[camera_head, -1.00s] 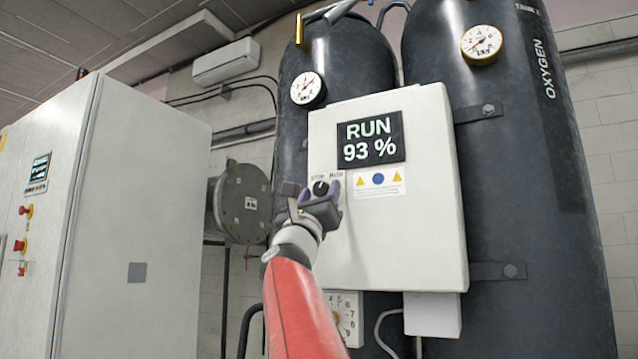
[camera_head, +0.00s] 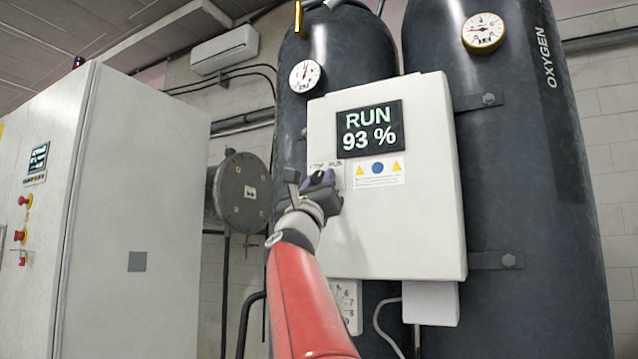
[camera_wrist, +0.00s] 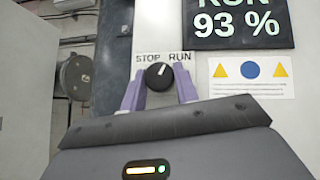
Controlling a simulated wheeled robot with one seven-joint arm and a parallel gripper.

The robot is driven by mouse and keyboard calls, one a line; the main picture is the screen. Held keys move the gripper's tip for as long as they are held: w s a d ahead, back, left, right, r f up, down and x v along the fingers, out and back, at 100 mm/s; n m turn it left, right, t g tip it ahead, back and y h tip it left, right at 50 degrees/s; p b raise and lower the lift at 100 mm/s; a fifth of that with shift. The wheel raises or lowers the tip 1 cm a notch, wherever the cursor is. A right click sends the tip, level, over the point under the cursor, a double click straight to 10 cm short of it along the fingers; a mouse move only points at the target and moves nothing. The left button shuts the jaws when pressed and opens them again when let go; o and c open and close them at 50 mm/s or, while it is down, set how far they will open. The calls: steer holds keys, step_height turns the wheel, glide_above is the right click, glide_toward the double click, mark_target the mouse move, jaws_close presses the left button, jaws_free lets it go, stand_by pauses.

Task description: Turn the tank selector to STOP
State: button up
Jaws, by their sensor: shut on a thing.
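The tank selector is a round black knob (camera_wrist: 159,76) with a white pointer line, below the words STOP and RUN on the pale control box (camera_head: 415,225). In the wrist view its pointer tilts a little right of upright, toward RUN. My gripper (camera_wrist: 159,92) has its two purple fingers on either side of the knob, shut on it. In the head view my gripper (camera_head: 317,183) covers most of the knob. The display (camera_head: 369,129) above reads RUN 93 %.
A warning label (camera_head: 378,171) is right of the knob. Dark tanks with gauges (camera_head: 482,33) stand behind the box. A white cabinet (camera_head: 140,210) is at left, with a round flanged pipe end (camera_head: 241,192) between.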

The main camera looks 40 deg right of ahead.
steer(key=shift+n+t, duration=0.4)
steer(key=shift+n, duration=0.1)
steer(key=n+t+y, duration=0.2)
steer(key=n+y, duration=0.1)
steer(key=n, duration=0.1)
steer(key=shift+s+b, duration=0.15)
steer(key=shift+b, duration=0.15)
steer(key=shift+d+r+n+t+y, duration=0.1)
steer(key=shift+n+t+y, duration=0.55)
steer(key=shift+n+y, duration=0.7)
steer(key=shift+r+n+t+y, duration=0.1)
steer(key=shift+n+t+y, duration=0.55)
steer(key=shift+n+y, duration=0.65)
steer(key=shift+n+y+p, duration=0.25)
steer(key=shift+n+p, duration=0.1)
steer(key=shift+n, duration=0.6)
steer(key=n+y+p, duration=0.2)
steer(key=n, duration=0.1)
steer(key=n+y+p, duration=0.1)
steer(key=shift+s+r, duration=0.15)
steer(key=shift+r, duration=0.1)
steer(key=shift+f+n+g+y+p, duration=0.1)
steer(key=shift+n+g+y+p, duration=0.4)
steer(key=shift+n+y+p, duration=0.6)
steer(key=o, duration=1)
steer(key=shift+f, duration=0.1)
